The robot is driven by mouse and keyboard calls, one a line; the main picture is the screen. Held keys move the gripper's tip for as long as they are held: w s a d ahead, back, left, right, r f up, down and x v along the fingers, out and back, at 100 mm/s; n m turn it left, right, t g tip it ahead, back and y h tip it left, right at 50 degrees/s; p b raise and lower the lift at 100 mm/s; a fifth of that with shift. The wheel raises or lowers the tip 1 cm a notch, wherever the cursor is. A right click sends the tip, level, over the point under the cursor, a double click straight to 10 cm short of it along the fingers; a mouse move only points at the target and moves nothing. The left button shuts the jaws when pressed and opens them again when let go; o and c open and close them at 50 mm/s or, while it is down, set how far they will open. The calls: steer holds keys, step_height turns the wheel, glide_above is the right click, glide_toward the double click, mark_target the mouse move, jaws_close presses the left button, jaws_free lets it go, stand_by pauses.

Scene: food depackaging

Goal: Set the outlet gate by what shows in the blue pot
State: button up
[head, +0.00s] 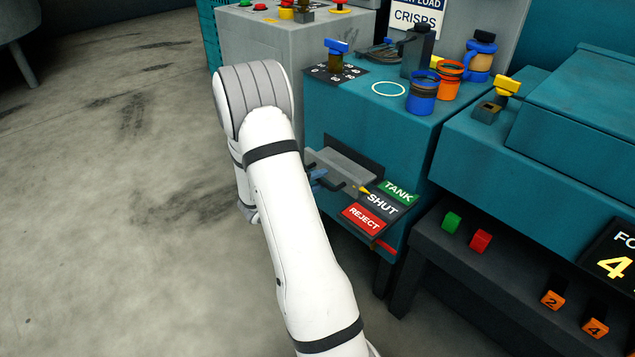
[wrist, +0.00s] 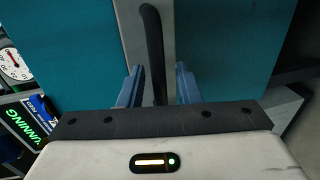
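The blue pot (head: 422,95) stands upright on the teal cabinet top in the head view; what is inside it is too small and dark to tell. The outlet gate (head: 340,165) is a grey slide on the cabinet front. Its yellow pointer (head: 364,190) is beside the SHUT label (head: 382,205), between the TANK label (head: 398,190) and the REJECT label (head: 362,219). In the wrist view my gripper (wrist: 160,88) is open, with a dark bar handle (wrist: 153,45) between its blue fingers and gaps on both sides. My arm hides most of the gripper in the head view.
A white ring (head: 388,89) marks the cabinet top. A blue-handled knob (head: 336,55) is at its left. Open floor (head: 110,200) lies to the left.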

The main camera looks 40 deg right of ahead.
steer(key=shift+d, duration=0.1)
steer(key=shift+c, duration=0.4)
jaws_close()
